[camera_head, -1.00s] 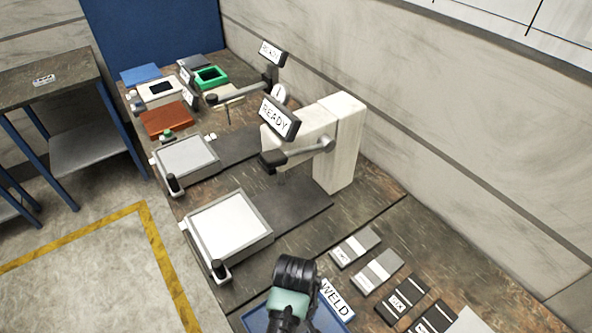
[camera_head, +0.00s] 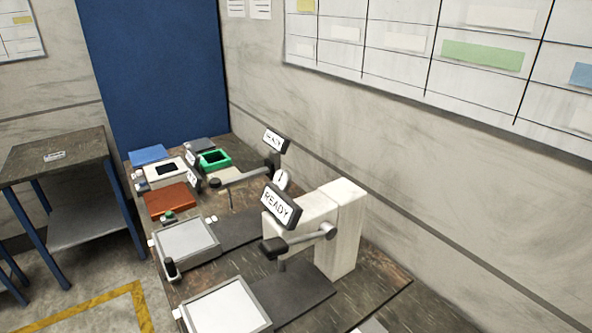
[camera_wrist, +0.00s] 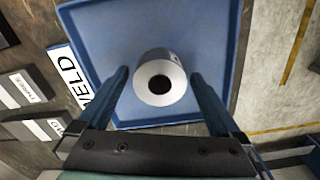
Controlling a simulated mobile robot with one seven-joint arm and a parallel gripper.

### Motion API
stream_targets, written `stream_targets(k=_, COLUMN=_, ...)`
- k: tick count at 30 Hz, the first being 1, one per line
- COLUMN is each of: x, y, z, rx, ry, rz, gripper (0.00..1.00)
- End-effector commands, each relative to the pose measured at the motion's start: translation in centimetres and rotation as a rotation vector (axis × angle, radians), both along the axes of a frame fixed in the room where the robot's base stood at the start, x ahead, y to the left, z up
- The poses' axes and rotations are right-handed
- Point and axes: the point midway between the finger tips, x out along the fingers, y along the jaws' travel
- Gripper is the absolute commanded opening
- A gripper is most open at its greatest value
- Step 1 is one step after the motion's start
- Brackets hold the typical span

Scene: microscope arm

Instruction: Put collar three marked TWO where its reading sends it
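A pale metal collar (camera_wrist: 161,79) with a dark bore shows in the wrist view, over the blue tray (camera_wrist: 205,25). A small dark mark on its side is too small to read. A label reading WELD (camera_wrist: 68,77) is at the tray's left edge. My gripper (camera_wrist: 159,74) is open, with one finger on each side of the collar and visible gaps between. I cannot tell whether the collar rests on the tray floor.
In the head view, two bench stations have READY displays (camera_head: 281,206) (camera_head: 275,142) and pale plates (camera_head: 224,307) (camera_head: 187,244). An orange-brown box (camera_head: 170,201) and a green frame (camera_head: 214,160) stand farther back. Labelled grey blocks (camera_wrist: 27,90) lie left of the tray in the wrist view.

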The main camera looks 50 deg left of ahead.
Motion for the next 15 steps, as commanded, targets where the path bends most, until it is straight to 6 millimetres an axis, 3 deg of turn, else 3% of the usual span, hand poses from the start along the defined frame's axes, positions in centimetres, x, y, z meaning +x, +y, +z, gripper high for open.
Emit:
stream_targets(k=8, x=0.1, y=0.0, z=1.3, rx=0.002, ry=-0.002, rz=0.0, gripper=1.0)
stream_targets(k=15, x=0.1, y=0.0, z=6.2, rx=0.003, ry=-0.004, rz=-0.002, gripper=1.0)
